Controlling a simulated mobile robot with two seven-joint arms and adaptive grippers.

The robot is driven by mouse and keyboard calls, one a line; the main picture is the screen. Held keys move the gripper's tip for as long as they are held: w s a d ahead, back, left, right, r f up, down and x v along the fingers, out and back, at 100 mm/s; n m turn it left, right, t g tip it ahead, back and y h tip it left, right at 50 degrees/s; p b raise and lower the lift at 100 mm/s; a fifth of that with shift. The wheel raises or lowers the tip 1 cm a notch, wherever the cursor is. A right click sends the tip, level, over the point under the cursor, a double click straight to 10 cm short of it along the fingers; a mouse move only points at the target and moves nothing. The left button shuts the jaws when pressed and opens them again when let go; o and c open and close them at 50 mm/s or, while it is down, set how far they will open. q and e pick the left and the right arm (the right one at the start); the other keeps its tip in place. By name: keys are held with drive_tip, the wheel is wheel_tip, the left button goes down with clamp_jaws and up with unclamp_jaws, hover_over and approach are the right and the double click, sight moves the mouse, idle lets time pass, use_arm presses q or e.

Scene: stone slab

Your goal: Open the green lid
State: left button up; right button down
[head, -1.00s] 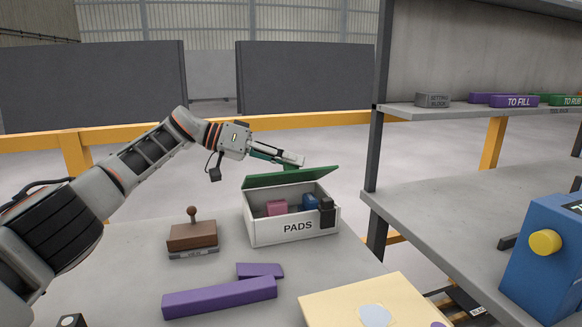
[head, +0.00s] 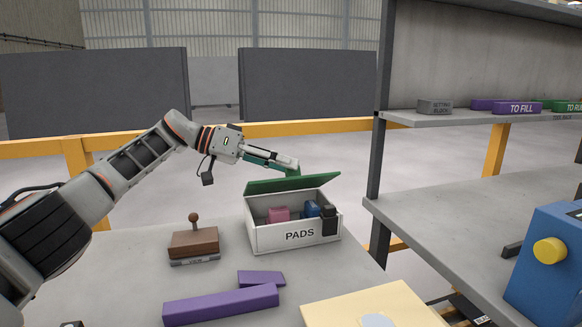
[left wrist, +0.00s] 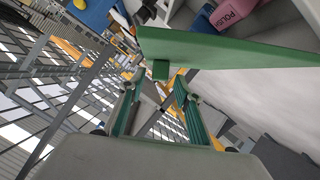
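The green lid (head: 293,183) stands raised and tilted along the back of a white box marked PADS (head: 262,241). The box's inside shows, with a pink block (head: 279,214), a blue block (head: 312,208) and a dark block (head: 329,220) in it. My left gripper (head: 292,168) is just behind and above the lid. In the left wrist view, the lid (left wrist: 230,48) crosses the top, and its small green knob (left wrist: 160,70) lies near and between my left fingertips (left wrist: 156,88). These fingers are apart; no firm hold on the knob shows. My right gripper is out of view.
A brown stamp (head: 194,240) stands left of the box. Purple blocks (head: 221,304) and a cream board (head: 372,302) lie in front on the stone slab (head: 120,275). A grey shelf (head: 490,190) with a blue box (head: 545,260) is at the right.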

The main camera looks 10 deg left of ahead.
use_arm(q)
drive_tip(key=v, duration=1)
drive_tip(key=shift+c, duration=0.3)
